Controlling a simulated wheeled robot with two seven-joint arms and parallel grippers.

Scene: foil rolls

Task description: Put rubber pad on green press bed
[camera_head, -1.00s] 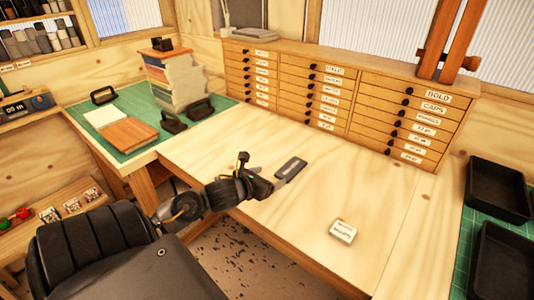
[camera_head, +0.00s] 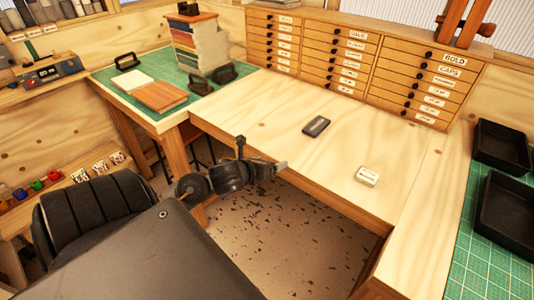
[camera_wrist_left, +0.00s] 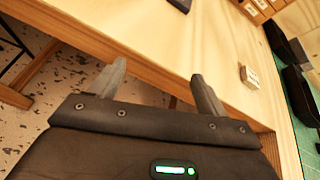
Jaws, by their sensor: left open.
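A small dark rectangular block with a grey label (camera_head: 316,126) lies flat on the wooden table; I cannot tell if it is the rubber pad. Its edge shows at the top of the left wrist view (camera_wrist_left: 180,4). My left gripper (camera_head: 281,165) is at the table's front edge, short of the block. In the left wrist view its two fingers (camera_wrist_left: 158,72) are apart with nothing between them. No green press bed can be made out; a green mat (camera_head: 186,88) covers the left bench and another green mat (camera_head: 484,250) the right. My right gripper is out of view.
A small white labelled block (camera_head: 367,176) lies on the table (camera_head: 270,120), right of the dark block. Wooden drawers (camera_head: 345,60) stand behind. Black trays (camera_head: 510,215) lie on the right mat; books (camera_head: 200,42) and black-handled blocks stand on the left one. Much of the tabletop is clear.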

